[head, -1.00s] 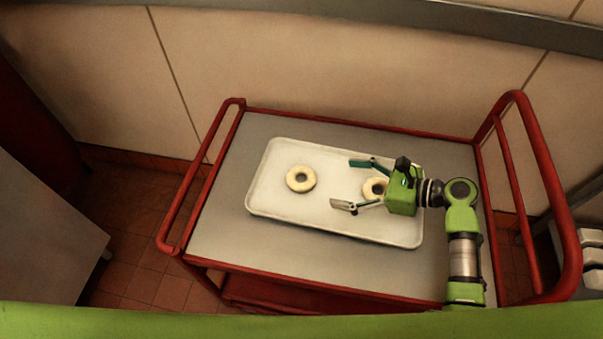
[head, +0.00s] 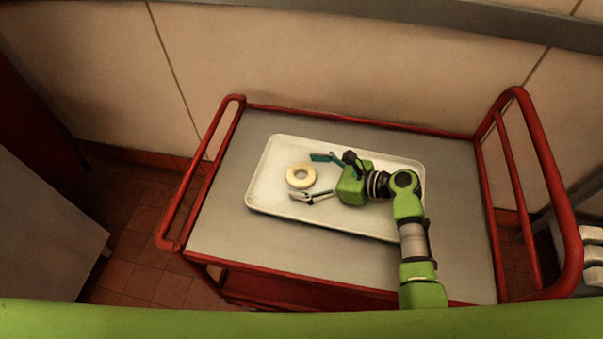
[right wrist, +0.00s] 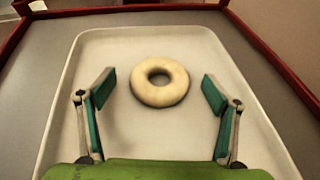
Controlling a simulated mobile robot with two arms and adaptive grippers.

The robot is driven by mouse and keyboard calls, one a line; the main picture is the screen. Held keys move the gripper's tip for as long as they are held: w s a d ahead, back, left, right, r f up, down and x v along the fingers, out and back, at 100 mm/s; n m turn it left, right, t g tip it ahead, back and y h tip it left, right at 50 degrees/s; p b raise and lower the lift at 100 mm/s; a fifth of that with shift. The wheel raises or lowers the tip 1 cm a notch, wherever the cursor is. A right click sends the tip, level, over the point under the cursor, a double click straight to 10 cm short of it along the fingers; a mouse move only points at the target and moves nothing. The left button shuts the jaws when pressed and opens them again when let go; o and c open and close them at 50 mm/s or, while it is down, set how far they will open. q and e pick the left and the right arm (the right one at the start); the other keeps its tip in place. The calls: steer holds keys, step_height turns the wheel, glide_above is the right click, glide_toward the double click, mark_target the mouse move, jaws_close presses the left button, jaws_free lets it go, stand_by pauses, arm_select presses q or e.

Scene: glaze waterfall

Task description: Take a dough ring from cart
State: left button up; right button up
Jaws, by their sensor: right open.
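A pale dough ring (head: 301,176) lies flat on the left part of a white tray (head: 262,190) on the cart (head: 225,235). My right gripper (head: 303,177) is open above the tray, its fingers pointing left toward this ring. In the right wrist view the ring (right wrist: 160,82) lies ahead of and between the two spread fingertips (right wrist: 156,88), apart from both. A second ring seen earlier on the tray is hidden now behind my right gripper and arm. My left gripper is not in view.
The cart has red rails, with a raised handle (head: 540,180) on the right and another on the left. A tiled wall (head: 330,60) stands close behind it. A grey surface (head: 45,230) is at the left. The tray's left end has free room.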

steer(key=c, duration=1.2)
